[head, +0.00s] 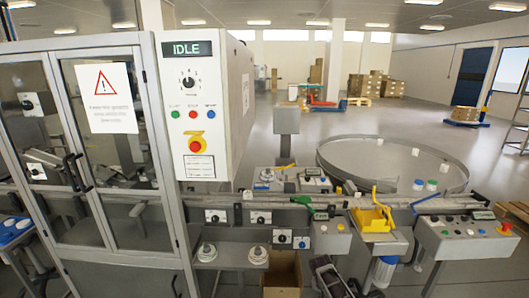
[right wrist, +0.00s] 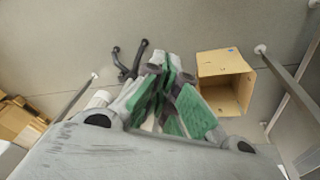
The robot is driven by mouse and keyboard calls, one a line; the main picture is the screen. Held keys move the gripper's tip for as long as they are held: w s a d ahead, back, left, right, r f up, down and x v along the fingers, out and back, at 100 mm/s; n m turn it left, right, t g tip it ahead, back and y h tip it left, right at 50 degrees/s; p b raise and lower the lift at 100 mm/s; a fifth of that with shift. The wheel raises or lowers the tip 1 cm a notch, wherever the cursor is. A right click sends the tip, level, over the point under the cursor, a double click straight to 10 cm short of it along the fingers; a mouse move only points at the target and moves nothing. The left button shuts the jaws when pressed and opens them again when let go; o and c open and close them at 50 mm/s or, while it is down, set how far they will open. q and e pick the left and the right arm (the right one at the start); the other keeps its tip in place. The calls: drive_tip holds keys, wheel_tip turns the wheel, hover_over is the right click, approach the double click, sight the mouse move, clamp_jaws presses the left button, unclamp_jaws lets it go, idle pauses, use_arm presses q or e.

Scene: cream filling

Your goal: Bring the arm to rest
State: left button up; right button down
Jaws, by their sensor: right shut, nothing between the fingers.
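My right gripper (right wrist: 165,78) shows in the right wrist view with its green-padded fingers together and nothing between them. It points down toward the grey floor, apart from any object. In the head view a dark, jointed part at the bottom, right of the cardboard box, appears to be my right gripper (head: 330,276), low in front of the machine. Its fingertips are not clear there. My left gripper is not in view.
An open cardboard box (head: 282,272) stands under the machine, close beside the right gripper; it also shows in the right wrist view (right wrist: 225,82). The control cabinet (head: 210,110) reads IDLE. A round turntable (head: 390,160) and a yellow holder (head: 372,218) are at the right.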

drive_tip(key=s+f+n+y, duration=0.1)
drive_tip(key=s+f+n, duration=0.4)
drive_tip(key=s+f, duration=2)
drive_tip(key=s+f+n, duration=0.2)
drive_tip(key=s+f, duration=0.2)
drive_tip(key=s, duration=1.3)
drive_tip(key=s+d+f+n+y, duration=0.1)
drive_tip(key=s+f, duration=0.3)
drive_tip(key=s, duration=1.3)
drive_tip(key=shift+s+f+n+g+y, duration=0.25)
drive_tip(key=shift+s+n+g+y, duration=0.05)
drive_tip(key=shift+n, duration=0.3)
drive_tip(key=shift+s, duration=0.15)
